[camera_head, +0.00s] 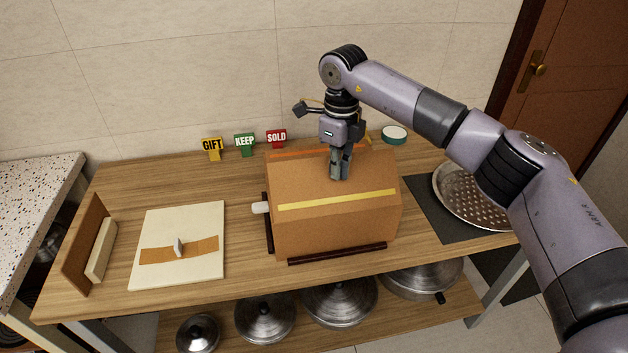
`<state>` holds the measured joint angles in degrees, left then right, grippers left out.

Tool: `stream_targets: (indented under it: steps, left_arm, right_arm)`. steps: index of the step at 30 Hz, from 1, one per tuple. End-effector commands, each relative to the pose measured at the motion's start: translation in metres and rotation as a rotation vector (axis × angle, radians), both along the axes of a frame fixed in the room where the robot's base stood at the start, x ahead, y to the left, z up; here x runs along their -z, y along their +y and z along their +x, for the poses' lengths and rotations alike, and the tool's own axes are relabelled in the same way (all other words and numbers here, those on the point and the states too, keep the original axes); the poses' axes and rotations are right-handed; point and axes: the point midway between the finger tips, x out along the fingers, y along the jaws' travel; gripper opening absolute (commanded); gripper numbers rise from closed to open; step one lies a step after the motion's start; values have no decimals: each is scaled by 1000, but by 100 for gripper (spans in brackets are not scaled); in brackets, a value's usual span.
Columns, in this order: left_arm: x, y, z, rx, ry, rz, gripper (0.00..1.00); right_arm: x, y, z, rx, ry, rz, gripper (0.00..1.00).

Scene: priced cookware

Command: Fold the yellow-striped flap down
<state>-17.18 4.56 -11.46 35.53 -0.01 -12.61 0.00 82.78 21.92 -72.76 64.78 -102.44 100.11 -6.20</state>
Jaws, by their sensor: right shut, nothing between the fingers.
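A brown cardboard box (330,235) stands near the middle of the wooden table. The yellow-striped flap (300,183) is its near upper panel, with a yellow band running across it; it leans up and back from the front wall. An orange-striped edge (290,154) shows behind it, partly hidden. My right gripper (340,176) points down at the upper part of the yellow-striped flap, shut and empty. I cannot tell whether its fingertips touch the cardboard. The inside of the box is hidden. My left gripper is not in view.
Dark strips (338,254) border the box. GIFT (212,146), KEEP (245,142) and SOLD (277,137) signs stand behind. A cream board (205,220) with brown tape lies left. A perforated metal pan (452,195) lies right, near my arm. A round tape roll (395,133) sits behind.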

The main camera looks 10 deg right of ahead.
Motion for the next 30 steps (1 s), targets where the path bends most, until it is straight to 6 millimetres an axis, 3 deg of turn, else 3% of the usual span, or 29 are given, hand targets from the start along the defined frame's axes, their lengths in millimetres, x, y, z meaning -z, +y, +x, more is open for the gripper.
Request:
stream_targets:
  steps: [9, 21, 30]
  left_arm:
    - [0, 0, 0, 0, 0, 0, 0]
    - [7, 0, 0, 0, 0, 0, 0]
    - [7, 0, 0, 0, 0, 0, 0]
  right_arm:
    - [1, 0, 1, 0, 0, 0, 0]
    - [19, 1, 24, 0, 1, 1, 0]
    - [19, 1, 26, 0, 0, 0, 0]
